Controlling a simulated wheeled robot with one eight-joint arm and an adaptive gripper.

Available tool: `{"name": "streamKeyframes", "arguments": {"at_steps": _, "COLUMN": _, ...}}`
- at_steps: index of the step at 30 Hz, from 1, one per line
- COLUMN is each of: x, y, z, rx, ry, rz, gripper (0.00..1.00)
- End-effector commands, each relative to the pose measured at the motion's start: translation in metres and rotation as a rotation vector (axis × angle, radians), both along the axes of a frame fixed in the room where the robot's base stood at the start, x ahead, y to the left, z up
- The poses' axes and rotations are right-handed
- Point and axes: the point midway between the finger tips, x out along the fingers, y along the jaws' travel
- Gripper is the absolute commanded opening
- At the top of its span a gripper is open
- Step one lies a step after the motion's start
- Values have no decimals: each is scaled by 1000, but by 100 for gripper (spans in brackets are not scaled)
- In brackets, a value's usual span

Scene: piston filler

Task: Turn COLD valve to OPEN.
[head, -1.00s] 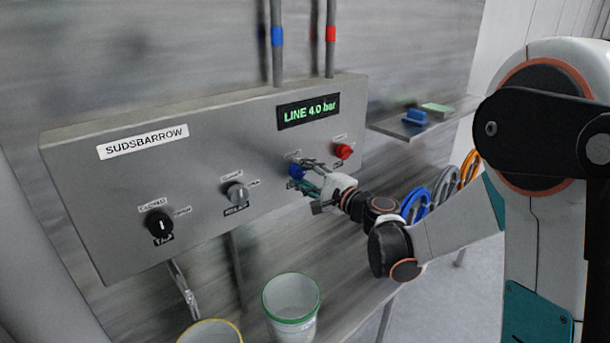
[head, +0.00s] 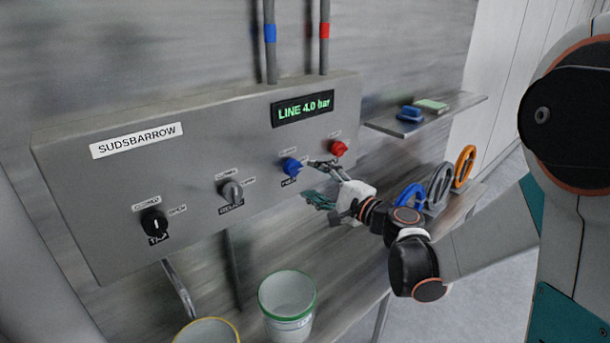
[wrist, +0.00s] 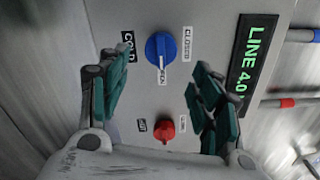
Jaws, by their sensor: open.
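The blue COLD valve knob (head: 291,166) is on the front of the grey panel, and it also shows in the wrist view (wrist: 158,48). In the wrist view its white pointer line points at the OPEN label (wrist: 162,76), away from the CLOSED label (wrist: 187,44). The COLD label (wrist: 127,46) is beside it. My gripper (head: 312,181) is open and empty, to the right of the knob and apart from it. In the wrist view the teal fingers (wrist: 160,95) are spread wide, with the panel between them.
A red knob (head: 338,148) sits right of the blue one. The display (head: 302,108) reads LINE 4.0 bar. A green-rimmed bucket (head: 287,308) stands below; coloured rings (head: 440,185) stand at right.

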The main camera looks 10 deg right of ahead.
Motion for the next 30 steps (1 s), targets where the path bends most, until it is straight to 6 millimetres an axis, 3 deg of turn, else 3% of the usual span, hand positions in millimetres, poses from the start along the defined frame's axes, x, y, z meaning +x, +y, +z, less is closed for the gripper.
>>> {"name": "streamKeyframes", "arguments": {"at_steps": 6, "x": -30, "y": -23, "z": 0, "rx": 0, "ry": 0, "rz": -2, "gripper": 59}}
{"name": "streamKeyframes", "arguments": {"at_steps": 12, "x": -42, "y": -31, "z": 0, "rx": 0, "ry": 0, "rz": 0, "gripper": 59}}
{"name": "streamKeyframes", "arguments": {"at_steps": 24, "x": -45, "y": -30, "z": 0, "rx": -14, "ry": 1, "rz": 4, "gripper": 59}}
{"name": "streamKeyframes", "arguments": {"at_steps": 30, "x": -67, "y": -15, "z": 1, "rx": -198, "ry": 13, "rz": 40, "gripper": 59}}
